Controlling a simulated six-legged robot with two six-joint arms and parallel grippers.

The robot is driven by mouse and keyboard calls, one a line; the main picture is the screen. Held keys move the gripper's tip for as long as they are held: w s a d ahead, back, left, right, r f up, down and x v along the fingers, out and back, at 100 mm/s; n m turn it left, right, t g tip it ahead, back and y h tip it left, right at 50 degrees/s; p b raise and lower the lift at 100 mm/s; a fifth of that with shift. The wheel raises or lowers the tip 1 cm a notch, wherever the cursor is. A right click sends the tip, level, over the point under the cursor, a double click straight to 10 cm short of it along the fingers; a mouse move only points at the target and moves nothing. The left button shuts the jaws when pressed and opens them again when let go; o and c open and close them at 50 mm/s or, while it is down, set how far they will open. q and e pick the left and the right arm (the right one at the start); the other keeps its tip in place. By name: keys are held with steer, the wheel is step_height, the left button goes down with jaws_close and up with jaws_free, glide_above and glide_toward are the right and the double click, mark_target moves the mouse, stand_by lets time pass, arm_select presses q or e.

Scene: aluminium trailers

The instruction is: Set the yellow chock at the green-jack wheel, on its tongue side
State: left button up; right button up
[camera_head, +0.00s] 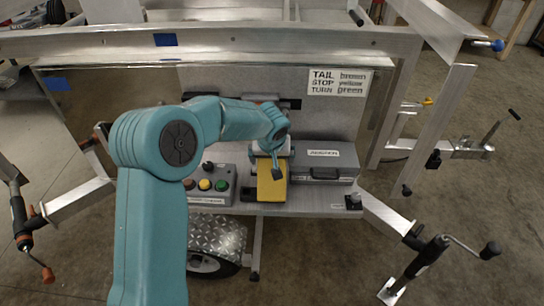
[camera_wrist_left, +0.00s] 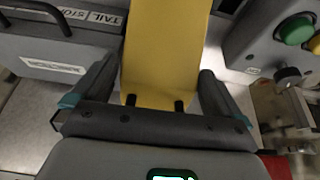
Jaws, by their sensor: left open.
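The yellow chock (camera_head: 271,182) stands on the metal shelf between a button box and a grey case. My left gripper (camera_head: 270,160) is over it, with the arm coming in from the left. In the left wrist view the chock (camera_wrist_left: 165,50) lies between the two spread fingers (camera_wrist_left: 158,78), with a gap on both sides, so the gripper is open. A wheel (camera_head: 212,265) shows partly under a diamond-plate fender below the shelf; my arm hides its left part. I cannot make out a green jack. My right gripper is out of view.
The button box (camera_head: 212,185) is close left of the chock and the grey case (camera_head: 325,163) close right. A jack with a crank (camera_head: 430,262) stands at lower right; an orange-handled one (camera_head: 25,238) is at left. Open concrete floor (camera_head: 330,260) lies in front.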

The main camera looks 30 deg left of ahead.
arm_select(q)
steer(key=v, duration=1.6)
steer(key=shift+s, duration=0.2)
